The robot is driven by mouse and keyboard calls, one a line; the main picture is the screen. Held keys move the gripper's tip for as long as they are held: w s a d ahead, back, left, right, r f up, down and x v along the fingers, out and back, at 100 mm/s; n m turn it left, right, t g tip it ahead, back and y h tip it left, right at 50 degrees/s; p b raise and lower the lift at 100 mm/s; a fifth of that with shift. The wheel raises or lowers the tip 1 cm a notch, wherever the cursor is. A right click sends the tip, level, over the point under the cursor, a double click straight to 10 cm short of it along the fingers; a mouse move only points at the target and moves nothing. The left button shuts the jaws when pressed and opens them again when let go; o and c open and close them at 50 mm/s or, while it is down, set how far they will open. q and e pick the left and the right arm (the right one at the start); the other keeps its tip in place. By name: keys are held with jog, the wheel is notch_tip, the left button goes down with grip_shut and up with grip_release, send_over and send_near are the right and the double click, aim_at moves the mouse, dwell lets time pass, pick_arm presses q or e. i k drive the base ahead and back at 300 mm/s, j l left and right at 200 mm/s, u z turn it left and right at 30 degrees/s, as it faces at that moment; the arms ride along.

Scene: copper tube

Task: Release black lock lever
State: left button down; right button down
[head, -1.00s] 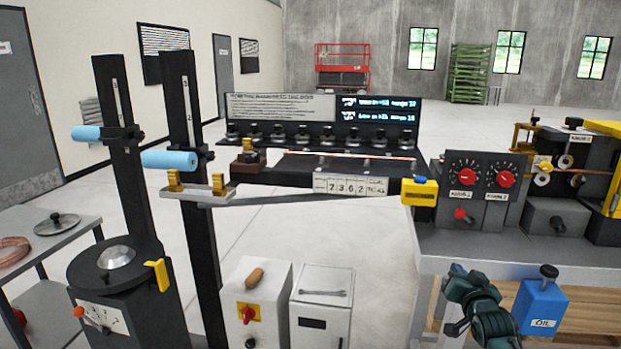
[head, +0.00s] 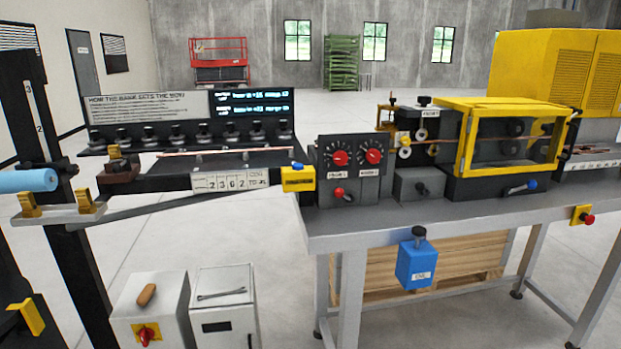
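I cannot tell for sure which part is the black lock lever. A small dark lever (head: 421,188) shows on the front of a grey box (head: 408,192) at the middle of the bench. A row of several black knobs (head: 203,134) stands on the long black rack (head: 240,180) at the left. A black knob (head: 424,101) also tops the roller unit (head: 416,122). Neither of my grippers is in the head view.
The grey bench (head: 450,214) runs across the right. It carries a red-dial box (head: 352,168) and a yellow-framed guard (head: 463,146). A blue oil can (head: 417,262) hangs at its front edge. White cabinets (head: 225,312) stand at lower left. Floor between the cabinets and bench is clear.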

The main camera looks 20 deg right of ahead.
aim_at(420, 188)
jog(key=z, duration=1.4)
jog(key=i+l, duration=0.2)
jog(key=l, duration=0.2)
jog(key=i+l, duration=0.2)
jog(key=l, duration=0.2)
jog(key=i+l, duration=0.2)
jog(key=l, duration=0.2)
jog(key=i+l, duration=0.2)
jog(key=l, duration=0.2)
jog(key=i+l, duration=0.2)
jog(key=l, duration=0.25)
jog(key=z, duration=0.05)
